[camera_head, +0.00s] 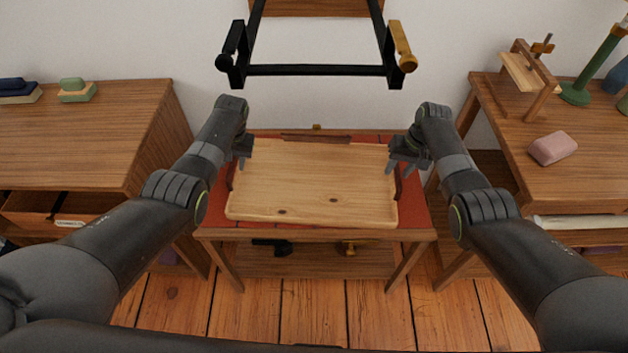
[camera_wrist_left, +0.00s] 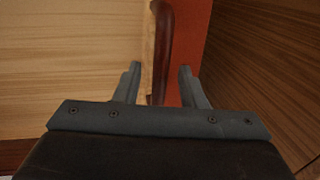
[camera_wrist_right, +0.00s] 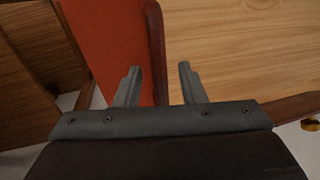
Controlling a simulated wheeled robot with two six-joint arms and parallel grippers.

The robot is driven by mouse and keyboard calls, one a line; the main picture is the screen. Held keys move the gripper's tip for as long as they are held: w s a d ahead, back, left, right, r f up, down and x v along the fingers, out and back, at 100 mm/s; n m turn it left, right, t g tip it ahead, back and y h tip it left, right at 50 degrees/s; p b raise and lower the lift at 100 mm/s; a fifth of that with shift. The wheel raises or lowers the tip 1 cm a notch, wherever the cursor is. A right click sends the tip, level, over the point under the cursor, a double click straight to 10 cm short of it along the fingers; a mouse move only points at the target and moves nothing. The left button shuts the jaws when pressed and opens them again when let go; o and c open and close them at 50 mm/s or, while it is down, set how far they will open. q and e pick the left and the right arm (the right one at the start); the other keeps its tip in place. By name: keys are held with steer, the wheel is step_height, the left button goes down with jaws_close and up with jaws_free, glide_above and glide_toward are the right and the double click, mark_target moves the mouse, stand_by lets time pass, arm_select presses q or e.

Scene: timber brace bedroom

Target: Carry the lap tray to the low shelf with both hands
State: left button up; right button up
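The lap tray (camera_head: 310,180) is pale wood with dark red-brown handles and lies flat on a red-topped small table (camera_head: 415,215). My left gripper (camera_head: 240,160) is at the tray's left end. In the left wrist view its open fingers (camera_wrist_left: 158,85) stand on either side of the left handle (camera_wrist_left: 162,40), apart from it. My right gripper (camera_head: 395,168) is at the right end. In the right wrist view its open fingers (camera_wrist_right: 158,85) stand on either side of the right handle (camera_wrist_right: 155,45), with visible gaps. Neither gripper holds anything.
A low shelf board (camera_head: 300,262) under the table carries a dark object and a brass one. Wooden desks stand at left (camera_head: 90,130) and right (camera_head: 540,190). A black frame (camera_head: 315,70) hangs above the tray's far side. A pink block (camera_head: 552,148) lies on the right desk.

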arm_select(q)
steer(key=shift+f, duration=0.4)
arm_select(e)
steer(key=shift+a+f, duration=0.1)
steer(key=shift+f, duration=0.5)
arm_select(q)
jaws_close()
arm_select(e)
jaws_close()
stand_by(0.5)
arm_select(q)
steer(key=shift+r, duration=0.15)
arm_select(e)
steer(key=shift+r, duration=0.15)
